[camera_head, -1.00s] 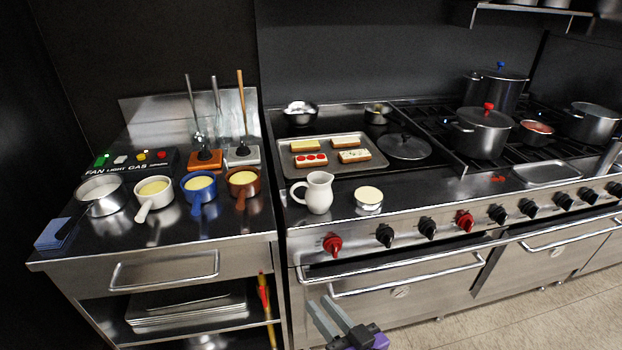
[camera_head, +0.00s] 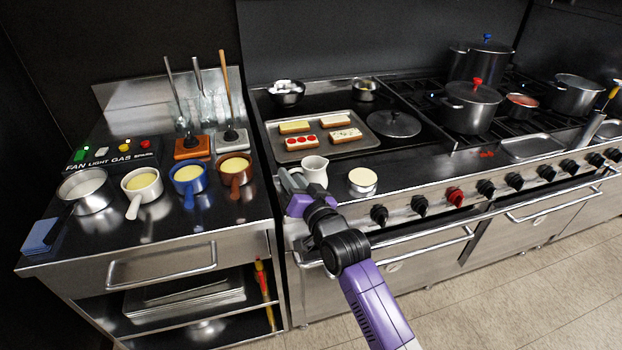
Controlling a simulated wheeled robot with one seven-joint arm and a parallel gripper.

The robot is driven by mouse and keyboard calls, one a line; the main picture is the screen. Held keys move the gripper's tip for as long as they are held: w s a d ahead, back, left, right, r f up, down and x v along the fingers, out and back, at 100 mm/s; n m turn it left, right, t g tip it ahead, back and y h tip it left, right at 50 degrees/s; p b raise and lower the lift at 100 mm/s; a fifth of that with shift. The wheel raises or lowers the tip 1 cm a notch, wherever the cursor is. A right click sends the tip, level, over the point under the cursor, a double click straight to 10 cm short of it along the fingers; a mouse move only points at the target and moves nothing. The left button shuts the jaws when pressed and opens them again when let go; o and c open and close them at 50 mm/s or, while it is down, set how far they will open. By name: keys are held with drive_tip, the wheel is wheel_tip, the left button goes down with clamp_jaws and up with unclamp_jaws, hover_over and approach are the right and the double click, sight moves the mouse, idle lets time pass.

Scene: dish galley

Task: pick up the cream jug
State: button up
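The cream jug (camera_head: 315,170) is white and stands upright on the dark stove top, in front of the tray of toasts. Its spout and upper body show; its lower front and its handle on the left are hidden behind my gripper. My gripper (camera_head: 289,179) is at the jug's left side, with its two grey fingers apart around where the handle lies. Whether the fingers touch the handle cannot be seen. My purple and black arm reaches in from the lower right.
A round cream-topped tin (camera_head: 362,182) stands close to the jug's right. The toast tray (camera_head: 350,147) lies just behind. Several small pans, including a brown one (camera_head: 235,172), stand on the left counter. A red knob (camera_head: 454,196) is on the stove front.

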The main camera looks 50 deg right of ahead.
drive_tip(key=x, duration=0.4)
drive_tip(key=shift+w+a+p, duration=0.1)
drive_tip(key=shift+w+p, duration=0.1)
drive_tip(key=shift+p, duration=0.2)
clamp_jaws()
drive_tip(key=shift+r, duration=0.1)
idle(0.9)
